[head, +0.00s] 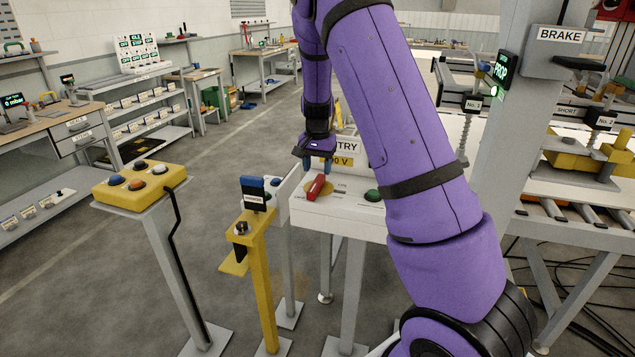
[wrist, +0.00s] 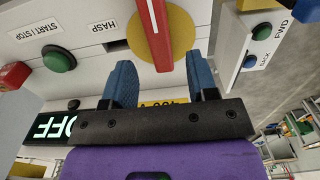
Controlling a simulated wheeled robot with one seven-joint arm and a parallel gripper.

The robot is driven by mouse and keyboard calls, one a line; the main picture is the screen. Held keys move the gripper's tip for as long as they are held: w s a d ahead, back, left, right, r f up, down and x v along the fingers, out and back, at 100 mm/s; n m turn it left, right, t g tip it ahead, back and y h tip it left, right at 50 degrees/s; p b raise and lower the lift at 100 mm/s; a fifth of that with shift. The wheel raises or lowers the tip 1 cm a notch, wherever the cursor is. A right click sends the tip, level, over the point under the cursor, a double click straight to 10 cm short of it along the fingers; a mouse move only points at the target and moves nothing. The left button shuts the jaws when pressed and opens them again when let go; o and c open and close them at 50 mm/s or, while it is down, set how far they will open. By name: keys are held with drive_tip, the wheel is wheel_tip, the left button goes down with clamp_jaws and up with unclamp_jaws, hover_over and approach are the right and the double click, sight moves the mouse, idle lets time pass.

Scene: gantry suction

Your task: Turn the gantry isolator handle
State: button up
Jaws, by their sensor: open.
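The isolator handle (head: 314,188) is a red bar on a yellow disc, on top of the white gantry box (head: 345,207). My gripper (head: 318,164) points down just above and behind it, with blue fingers. In the wrist view the handle (wrist: 157,35) runs up the picture across its yellow disc (wrist: 181,35). The near end of the handle shows between the two open fingertips (wrist: 160,68). The fingers stand apart from its sides, and I cannot tell how far above it they are. A dark display (wrist: 55,128) reads OFF.
A green start/stop button (wrist: 59,58) sits beside the handle, next to a HASP label. A yellow button box (head: 140,184) and a yellow post (head: 262,285) stand left. A FWD/BACK switch box (wrist: 260,40) is close to the fingers.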

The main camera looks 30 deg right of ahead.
sight(317, 181)
drive_tip(key=shift+f, duration=2.65)
drive_tip(key=shift+c, duration=0.2)
clamp_jaws()
